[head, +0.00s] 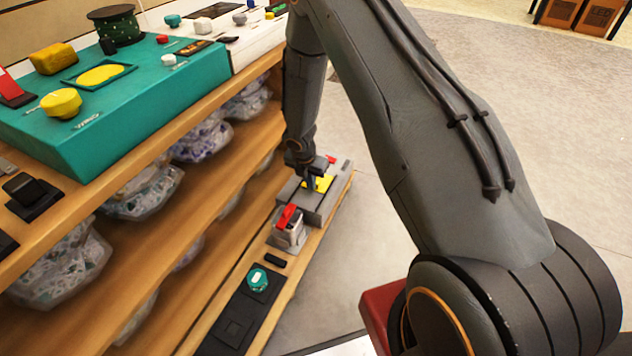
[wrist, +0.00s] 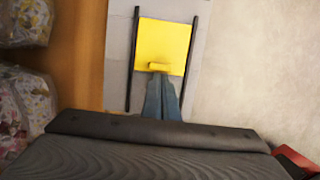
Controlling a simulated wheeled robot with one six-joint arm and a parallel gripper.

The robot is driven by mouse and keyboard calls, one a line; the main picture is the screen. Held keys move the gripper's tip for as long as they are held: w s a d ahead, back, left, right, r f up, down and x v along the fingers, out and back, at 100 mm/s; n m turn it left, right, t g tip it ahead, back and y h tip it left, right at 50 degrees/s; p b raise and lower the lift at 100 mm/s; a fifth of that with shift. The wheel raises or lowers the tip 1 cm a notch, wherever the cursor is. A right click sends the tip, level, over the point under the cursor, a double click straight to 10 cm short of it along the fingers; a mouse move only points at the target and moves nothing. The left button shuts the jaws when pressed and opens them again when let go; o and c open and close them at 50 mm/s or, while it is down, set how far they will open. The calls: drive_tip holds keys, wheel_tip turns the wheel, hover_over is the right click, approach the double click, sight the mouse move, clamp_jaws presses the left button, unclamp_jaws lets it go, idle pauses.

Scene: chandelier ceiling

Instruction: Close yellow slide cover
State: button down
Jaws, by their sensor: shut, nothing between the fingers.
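The yellow slide cover (wrist: 165,40) is a flat plate between two dark rails on a grey panel in the wrist view. A small raised yellow handle (wrist: 159,66) sits near its lower edge. My gripper (wrist: 161,78) is shut, with its fingertips right at the lower side of this handle; I cannot tell if they touch it. Below the cover, a bare grey stretch of the panel (wrist: 120,90) lies between the rails, partly hidden by my fingers.
A red-handled switch box (head: 290,229) stands just in front of the slide panel. A teal knob (head: 258,280) on a black base is nearer. A shelf with a teal console (head: 125,110) and bagged goods rises on the left. Open floor lies right.

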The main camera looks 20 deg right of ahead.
drive_tip(key=shift+w+d+p, duration=0.25)
drive_tip(key=shift+w+p, duration=0.2)
drive_tip(key=shift+w, duration=0.05)
drive_tip(key=shift+d, duration=0.1)
